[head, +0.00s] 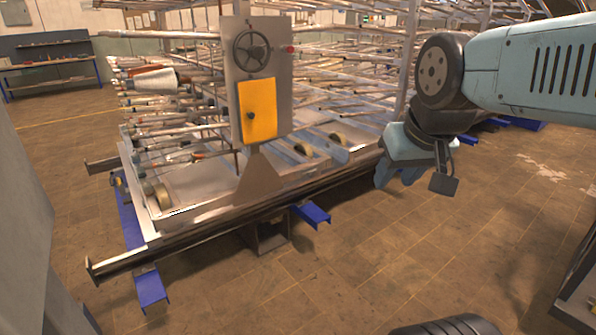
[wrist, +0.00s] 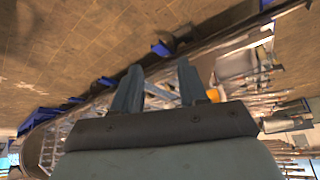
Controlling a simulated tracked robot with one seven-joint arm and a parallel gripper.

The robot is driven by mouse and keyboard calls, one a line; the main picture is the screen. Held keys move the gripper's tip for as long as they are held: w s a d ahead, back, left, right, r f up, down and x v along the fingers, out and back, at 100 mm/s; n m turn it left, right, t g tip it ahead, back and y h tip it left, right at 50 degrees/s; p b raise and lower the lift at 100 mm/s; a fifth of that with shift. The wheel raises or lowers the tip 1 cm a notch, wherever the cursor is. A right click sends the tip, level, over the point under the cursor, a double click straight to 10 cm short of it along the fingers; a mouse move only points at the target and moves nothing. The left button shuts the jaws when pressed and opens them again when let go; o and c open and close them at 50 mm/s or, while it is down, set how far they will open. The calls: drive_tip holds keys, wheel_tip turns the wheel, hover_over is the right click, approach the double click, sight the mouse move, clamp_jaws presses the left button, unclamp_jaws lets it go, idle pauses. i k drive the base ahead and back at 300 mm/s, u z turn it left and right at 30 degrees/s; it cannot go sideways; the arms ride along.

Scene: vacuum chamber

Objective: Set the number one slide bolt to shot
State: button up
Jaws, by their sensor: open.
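I cannot make out a slide bolt or a number one mark in either view. A grey upright panel (head: 236,95) carries a dark handwheel (head: 251,50), a yellow door (head: 258,110) with a small dark knob, and a small red knob at its right edge. My gripper (head: 385,180) hangs to the right of the panel, apart from it, beside the rack's right end. In the wrist view my gripper (wrist: 158,70) shows two spread fingers with nothing between them. A small yellow patch (wrist: 213,95) shows just right of the fingers there, perhaps the yellow door.
A large rack of metal tubes (head: 345,65) stands behind the panel on a low metal base (head: 200,190). Blue feet (head: 313,214) and a long rail jut out at the front. The tiled floor in front is mostly clear. A workbench (head: 50,68) stands far left.

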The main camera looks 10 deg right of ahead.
sight(310, 174)
drive_tip(key=z, duration=0.1)
drive_tip(key=k, duration=1.3)
drive_tip(key=z, duration=0.55)
drive_tip(key=i, duration=2.3)
drive_tip(key=u, duration=0.45)
